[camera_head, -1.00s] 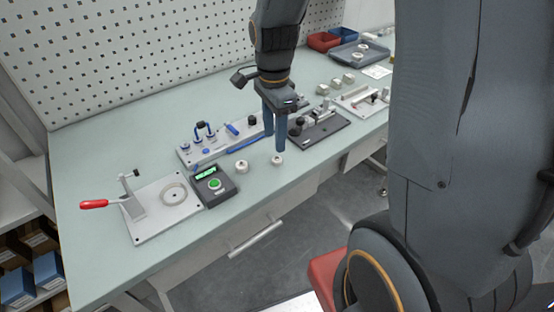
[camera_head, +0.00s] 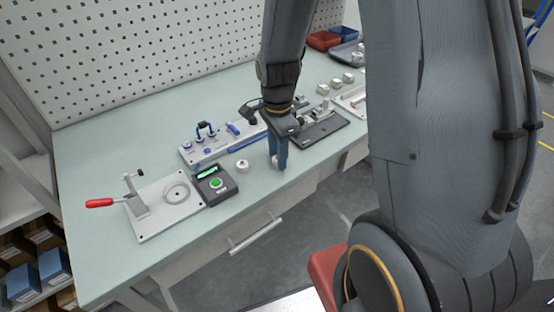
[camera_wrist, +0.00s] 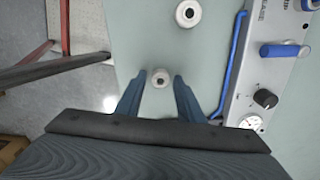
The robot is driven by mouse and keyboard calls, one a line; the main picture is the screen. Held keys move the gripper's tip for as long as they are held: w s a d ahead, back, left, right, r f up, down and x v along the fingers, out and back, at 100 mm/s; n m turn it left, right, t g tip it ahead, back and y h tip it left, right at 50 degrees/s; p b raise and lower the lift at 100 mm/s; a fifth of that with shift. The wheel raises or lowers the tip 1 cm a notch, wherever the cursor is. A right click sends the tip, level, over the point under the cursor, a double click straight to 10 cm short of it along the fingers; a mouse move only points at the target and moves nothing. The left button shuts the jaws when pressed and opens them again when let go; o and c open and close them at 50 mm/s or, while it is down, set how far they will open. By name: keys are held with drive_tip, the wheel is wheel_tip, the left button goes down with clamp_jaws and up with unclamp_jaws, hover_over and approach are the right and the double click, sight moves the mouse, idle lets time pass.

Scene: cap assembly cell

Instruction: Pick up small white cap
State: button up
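A small white cap (camera_wrist: 161,78) with a dark centre hole sits on the table between the tips of my gripper (camera_wrist: 159,76) in the wrist view. The fingers are open, with a gap showing on each side of the cap. In the head view my gripper (camera_head: 278,163) is low over the table, and its blue fingers mostly hide this cap. A second small white cap (camera_head: 243,165) stands on the table to the left; it also shows at the top of the wrist view (camera_wrist: 188,13).
A grey panel with blue handles (camera_head: 205,151) lies behind the caps. A dark box with a green button (camera_head: 215,184) and a fixture with a red handle (camera_head: 160,215) are at left. A dark fixture (camera_head: 322,128) stands right of my gripper. The table front is clear.

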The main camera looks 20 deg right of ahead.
drive_tip(key=c, duration=0.5)
drive_tip(key=shift+r, duration=0.15)
